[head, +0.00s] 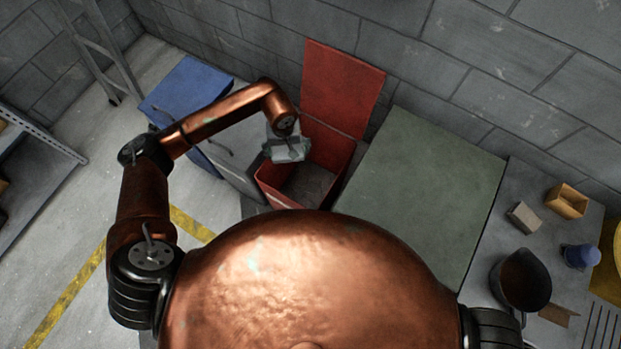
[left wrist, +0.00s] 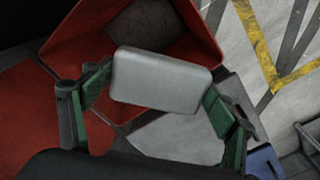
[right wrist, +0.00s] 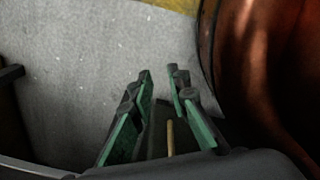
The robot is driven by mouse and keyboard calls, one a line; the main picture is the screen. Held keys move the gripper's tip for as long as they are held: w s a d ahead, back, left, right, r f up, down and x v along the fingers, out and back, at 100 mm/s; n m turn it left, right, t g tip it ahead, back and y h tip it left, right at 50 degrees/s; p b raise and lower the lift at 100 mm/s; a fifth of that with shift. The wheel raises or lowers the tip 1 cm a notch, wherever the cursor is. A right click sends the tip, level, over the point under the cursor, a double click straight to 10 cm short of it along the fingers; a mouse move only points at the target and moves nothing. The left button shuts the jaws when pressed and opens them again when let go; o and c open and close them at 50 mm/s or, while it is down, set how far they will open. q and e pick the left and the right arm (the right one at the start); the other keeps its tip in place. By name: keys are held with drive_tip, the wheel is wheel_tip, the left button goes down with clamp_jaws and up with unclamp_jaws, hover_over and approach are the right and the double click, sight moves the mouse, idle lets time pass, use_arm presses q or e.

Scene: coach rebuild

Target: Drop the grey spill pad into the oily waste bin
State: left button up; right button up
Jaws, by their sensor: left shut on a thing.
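The grey spill pad (left wrist: 160,82) is a pale rounded block held between the green-padded fingers of my left gripper (left wrist: 152,98). In the head view the pad (head: 287,150) hangs above the rear left part of the open red bin (head: 268,188), apart from its floor. The bin's red lid (head: 343,88) stands raised against the wall. In the left wrist view the bin (left wrist: 75,35) lies beyond the pad, with a dark grey patch inside. My right gripper (right wrist: 165,95) is open, its fingers apart over bare floor; it is hidden in the head view.
A blue-lidded bin (head: 185,88) and a grey bin (head: 235,160) stand left of the red one. A green-grey cabinet top (head: 425,180) is right of it. The workbench (head: 490,235) at far right holds a dark pan (head: 522,282), blocks and a blue item.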

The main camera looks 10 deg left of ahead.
drive_tip(key=s+f+b, duration=0.4)
drive_tip(key=f+b, duration=0.2)
drive_tip(key=f, duration=0.1)
use_arm(q)
drive_tip(key=w+d+f+b, duration=0.1)
drive_tip(key=w+d+f, duration=0.1)
drive_tip(key=f, duration=0.5)
drive_tip(key=w+d+f+n+b, duration=0.1)
drive_tip(key=w+f, duration=0.1)
drive_tip(key=f, duration=0.5)
drive_tip(key=shift+w+d+f+n, duration=0.15)
drive_tip(key=shift+w+d+n, duration=0.15)
drive_tip(key=shift+w+d, duration=0.05)
use_arm(e)
drive_tip(key=w, duration=0.6)
drive_tip(key=shift+a+g, duration=0.35)
drive_tip(key=shift+g, duration=0.05)
use_arm(q)
drive_tip(key=o, duration=1.3)
use_arm(e)
drive_tip(key=shift+w, duration=0.1)
use_arm(q)
wheel_tip(320, 180, up, 12)
drive_tip(key=shift+s+r, duration=0.1)
